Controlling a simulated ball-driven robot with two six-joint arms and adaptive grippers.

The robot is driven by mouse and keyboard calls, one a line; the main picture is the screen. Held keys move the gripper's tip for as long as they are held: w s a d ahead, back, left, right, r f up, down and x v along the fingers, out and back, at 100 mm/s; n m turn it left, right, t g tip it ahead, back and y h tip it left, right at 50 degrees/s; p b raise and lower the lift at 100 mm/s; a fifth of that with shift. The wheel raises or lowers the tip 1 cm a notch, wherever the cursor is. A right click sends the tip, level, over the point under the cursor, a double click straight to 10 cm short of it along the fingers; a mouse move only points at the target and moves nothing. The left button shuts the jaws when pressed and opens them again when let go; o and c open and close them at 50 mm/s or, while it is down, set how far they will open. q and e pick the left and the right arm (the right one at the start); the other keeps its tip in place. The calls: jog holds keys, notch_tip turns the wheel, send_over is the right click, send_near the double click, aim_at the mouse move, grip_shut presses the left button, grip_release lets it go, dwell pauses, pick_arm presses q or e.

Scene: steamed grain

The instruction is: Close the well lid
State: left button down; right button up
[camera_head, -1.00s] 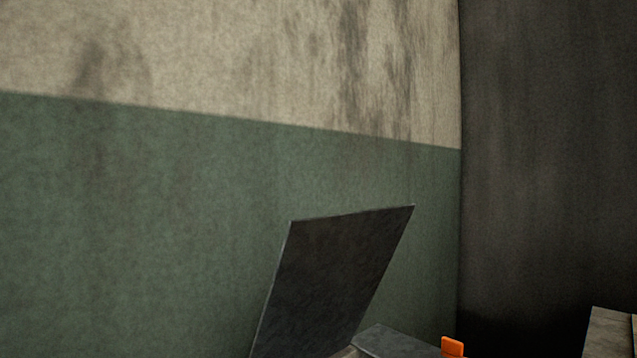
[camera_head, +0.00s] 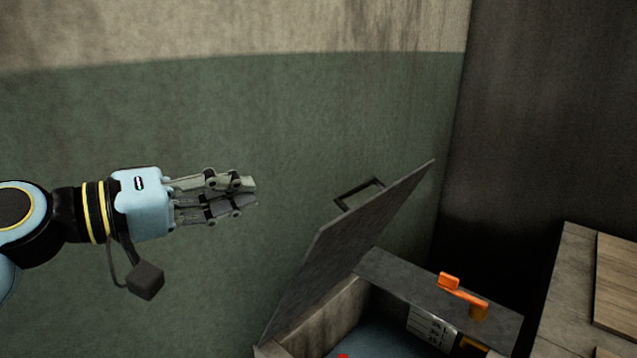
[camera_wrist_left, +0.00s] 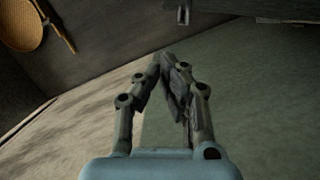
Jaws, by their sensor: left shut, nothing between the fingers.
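The well lid (camera_head: 345,240) is a dark grey flat panel in the head view, raised and tilted over the left side of the open well (camera_head: 322,322). A dark bar handle (camera_head: 358,193) stands out from its far, upper face. My left gripper (camera_head: 255,192) is shut and empty, to the left of the lid and apart from it, pointing right. The left wrist view shows its fingers (camera_wrist_left: 172,62) together with nothing between them. The dark edge at the top right of that view may be the lid; I cannot tell. My right gripper is not in view.
An orange lever (camera_head: 462,295) sits on the well's dark right-hand top (camera_head: 405,280). A pale label (camera_head: 428,327) is inside. A wooden-topped surface (camera_head: 570,285) stands at right. The green wall is behind. A round tan basket-like thing (camera_wrist_left: 22,22) shows in the wrist view.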

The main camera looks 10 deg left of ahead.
pick_arm(q)
jog(key=w+d+p, duration=0.1)
jog(key=d, duration=0.2)
jog(key=w+d+f+p, duration=0.1)
jog(key=d, duration=0.2)
jog(key=w+d+f+p, duration=0.1)
jog(key=w+d, duration=0.1)
jog(key=d, duration=0.1)
jog(key=shift+w+d+f+p, duration=0.1)
jog(key=shift+d+f+p, duration=0.1)
jog(key=shift+d+p, duration=0.15)
jog(key=shift+d+f, duration=0.15)
jog(key=shift+d, duration=0.05)
jog(key=shift+f, duration=0.1)
